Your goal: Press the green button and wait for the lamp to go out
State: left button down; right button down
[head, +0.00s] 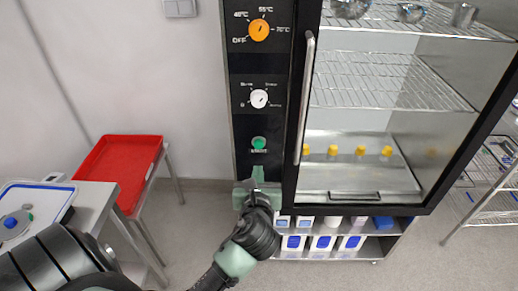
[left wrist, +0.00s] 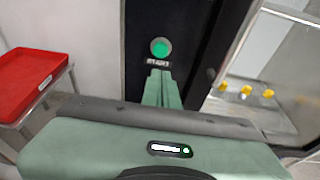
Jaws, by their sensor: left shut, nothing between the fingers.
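My left gripper (head: 257,172) is shut and empty, a little below the button in the head view. I cannot tell whether it touches the panel. An orange dial (head: 259,30) with temperature marks and a white dial (head: 259,99) sit above the button. I cannot make out a lit lamp on the panel. My right gripper is not in view.
Several yellow-capped items stand inside. A red tray (head: 117,167) on a stand and a table with a white tray are left. A shelf with bottles (head: 324,241) is below.

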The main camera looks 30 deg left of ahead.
aim_at(259, 145)
pick_arm(q)
jog(key=x, duration=0.4)
jog(key=p+x, duration=0.1)
jog(key=x, duration=0.3)
jog(key=r+p+x, duration=0.1)
jog(key=x, duration=0.3)
jog(key=shift+w+a+r, duration=0.1)
jog(key=shift+w+a, duration=0.1)
jog(key=shift+w, duration=0.15)
